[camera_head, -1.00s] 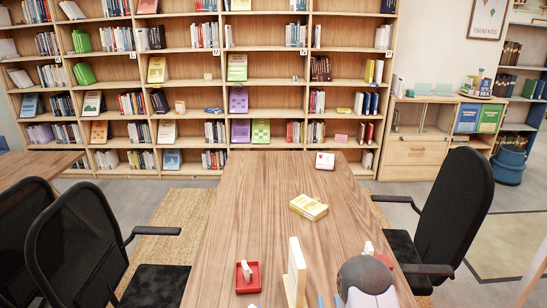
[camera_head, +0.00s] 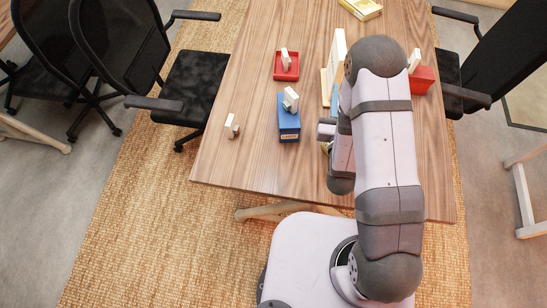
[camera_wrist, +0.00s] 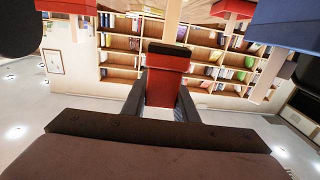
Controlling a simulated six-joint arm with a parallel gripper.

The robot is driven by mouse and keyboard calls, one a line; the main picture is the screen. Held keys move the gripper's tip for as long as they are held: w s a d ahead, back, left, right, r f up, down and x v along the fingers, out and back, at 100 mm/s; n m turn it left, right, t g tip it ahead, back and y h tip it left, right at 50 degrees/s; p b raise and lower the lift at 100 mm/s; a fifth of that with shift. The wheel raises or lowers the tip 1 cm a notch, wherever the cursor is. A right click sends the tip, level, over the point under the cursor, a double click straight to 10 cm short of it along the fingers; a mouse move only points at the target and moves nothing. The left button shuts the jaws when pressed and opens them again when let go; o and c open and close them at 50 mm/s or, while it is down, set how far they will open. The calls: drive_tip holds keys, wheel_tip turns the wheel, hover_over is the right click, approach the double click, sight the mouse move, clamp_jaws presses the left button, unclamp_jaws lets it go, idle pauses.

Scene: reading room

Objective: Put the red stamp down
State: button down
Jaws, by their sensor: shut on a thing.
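In the wrist view, the red stamp (camera_wrist: 168,86), a red block with a black end, sits between the two fingers of my gripper (camera_wrist: 161,98). The gripper is shut on it. The stamp appears held clear of the table, with bookshelves behind it; that view looks upside down. In the head view my own arm hides the stamp and the fingers.
A red tray (camera_head: 278,76) and a blue box (camera_head: 289,130) each carry a pale block. Another pale block (camera_head: 231,126) stands near the left edge. A pale upright board (camera_head: 337,52) and a red box (camera_head: 423,80) flank my arm. The wooden table's front left (camera_head: 250,165) is clear.

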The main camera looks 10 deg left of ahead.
drive_tip(key=s+a+r+y+b, duration=0.1)
drive_tip(key=s+a, duration=0.2)
drive_tip(key=a, duration=0.6)
drive_tip(key=s+a+r+y+b, duration=0.1)
drive_tip(key=s+a, duration=0.2)
drive_tip(key=a, duration=0.6)
drive_tip(key=s+d+f+h+b, duration=0.1)
drive_tip(key=s+f+h+b, duration=0.1)
drive_tip(key=s, duration=0.6)
drive_tip(key=shift+d+f+h+b, duration=0.2)
drive_tip(key=shift+f+h+b, duration=0.05)
drive_tip(key=shift+h+b, duration=0.05)
drive_tip(key=shift+f, duration=0.1)
drive_tip(key=shift+f, duration=4.7)
